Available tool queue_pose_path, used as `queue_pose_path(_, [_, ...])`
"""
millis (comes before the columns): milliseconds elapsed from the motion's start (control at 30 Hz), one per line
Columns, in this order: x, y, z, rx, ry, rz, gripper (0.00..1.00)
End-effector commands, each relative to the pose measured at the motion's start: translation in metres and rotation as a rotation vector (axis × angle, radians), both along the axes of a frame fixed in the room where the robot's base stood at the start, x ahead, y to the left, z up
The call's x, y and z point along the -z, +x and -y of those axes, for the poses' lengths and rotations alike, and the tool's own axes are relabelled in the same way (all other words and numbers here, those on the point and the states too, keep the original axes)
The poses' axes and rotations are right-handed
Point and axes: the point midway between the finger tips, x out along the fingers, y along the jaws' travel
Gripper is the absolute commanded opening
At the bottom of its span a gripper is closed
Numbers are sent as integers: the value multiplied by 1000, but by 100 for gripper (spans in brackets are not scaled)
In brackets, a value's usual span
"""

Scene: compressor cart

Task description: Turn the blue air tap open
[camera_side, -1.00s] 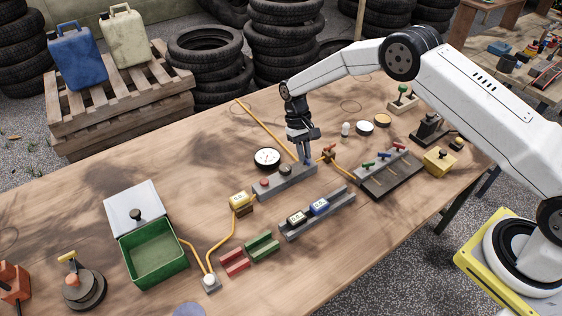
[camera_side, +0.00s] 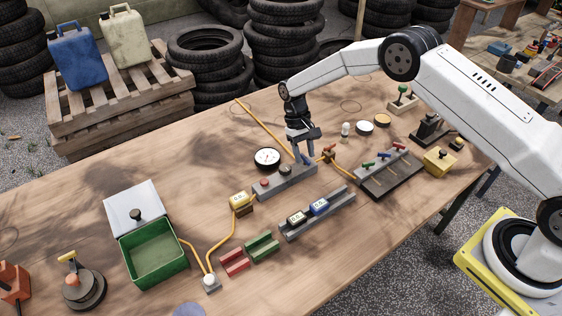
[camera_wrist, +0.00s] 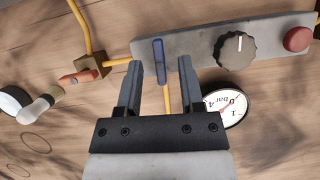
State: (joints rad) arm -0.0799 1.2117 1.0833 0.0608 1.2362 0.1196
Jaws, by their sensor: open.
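The blue air tap (camera_wrist: 158,49) is a thin blue lever at one end of a grey block (camera_wrist: 193,42). In the wrist view it lies between the two fingertips of my gripper (camera_wrist: 161,66), with a gap on each side. My gripper is open and holds nothing. In the side view my gripper (camera_side: 303,158) points down over the right end of the grey block (camera_side: 297,178), and the fingers hide the blue tap there. I cannot tell the exact height of the fingertips relative to the lever.
A black knob (camera_wrist: 235,50) and a red button (camera_wrist: 297,39) share the block. A pressure gauge (camera_side: 267,157) stands close behind it. A red-handled valve (camera_side: 328,154) on a yellow hose is to the right. A rail with labelled blocks (camera_side: 317,214) lies in front.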

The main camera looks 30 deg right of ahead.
Motion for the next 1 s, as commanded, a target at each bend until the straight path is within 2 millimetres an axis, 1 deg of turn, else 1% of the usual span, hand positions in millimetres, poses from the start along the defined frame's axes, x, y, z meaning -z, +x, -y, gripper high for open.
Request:
queue_pose_path(167, [-8, 4, 0, 0, 1, 3, 49])
queue_pose_path(267, [-17, 7, 0, 0, 0, 2, 49])
queue_pose_path(500, [-46, 20, 1, 0, 1, 5, 49])
queue_pose_path(700, [-65, 27, 2, 0, 0, 2, 49])
queue_pose_path(833, [-71, 30, 2, 0, 0, 1, 49])
queue_pose_path(1000, [-72, 30, 2, 0, 0, 1, 49])
